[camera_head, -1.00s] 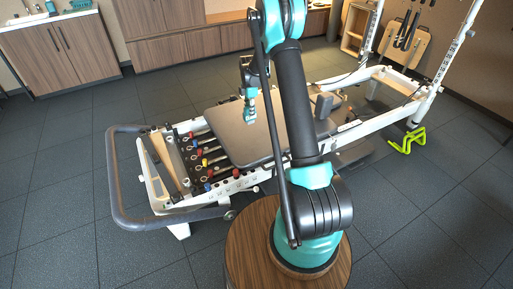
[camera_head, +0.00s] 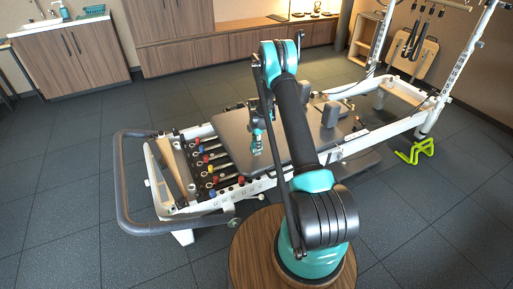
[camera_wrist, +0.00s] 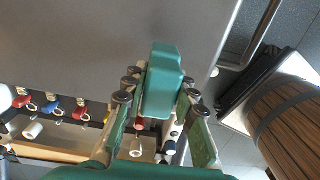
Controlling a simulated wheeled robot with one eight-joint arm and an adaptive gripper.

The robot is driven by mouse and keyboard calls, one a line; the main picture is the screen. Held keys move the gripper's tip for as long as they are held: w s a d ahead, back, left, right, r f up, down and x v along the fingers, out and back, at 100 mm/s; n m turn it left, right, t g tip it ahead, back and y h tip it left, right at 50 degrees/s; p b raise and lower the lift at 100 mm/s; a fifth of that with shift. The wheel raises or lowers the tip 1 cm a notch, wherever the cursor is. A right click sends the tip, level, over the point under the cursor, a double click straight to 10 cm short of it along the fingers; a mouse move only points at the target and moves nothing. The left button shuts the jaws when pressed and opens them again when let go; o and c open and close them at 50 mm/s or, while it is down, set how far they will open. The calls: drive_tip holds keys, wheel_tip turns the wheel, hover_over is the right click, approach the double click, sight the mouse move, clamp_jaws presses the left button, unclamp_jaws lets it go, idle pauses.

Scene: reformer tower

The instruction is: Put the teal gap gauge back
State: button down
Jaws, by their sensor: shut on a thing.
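The teal gap gauge (camera_wrist: 165,78) is a small block with a stepped outline, held upright between the two fingers of my gripper (camera_wrist: 160,98) in the wrist view. The fingers press on its two sides. The place where the gauge belongs cannot be made out in either view.
The spring bed with red, blue and yellow springs (camera_head: 206,158) lies left of the carriage, inside a grey foot bar (camera_head: 124,190). Shoulder rests (camera_head: 331,115) stand on the carriage. A round wooden stand (camera_head: 250,245) is near me. Cabinets line the back wall.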

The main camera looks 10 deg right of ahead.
drive_tip(key=shift+f, duration=0.85)
drive_tip(key=c, duration=1.2)
unclamp_jaws()
drive_tip(key=shift+f, duration=0.1)
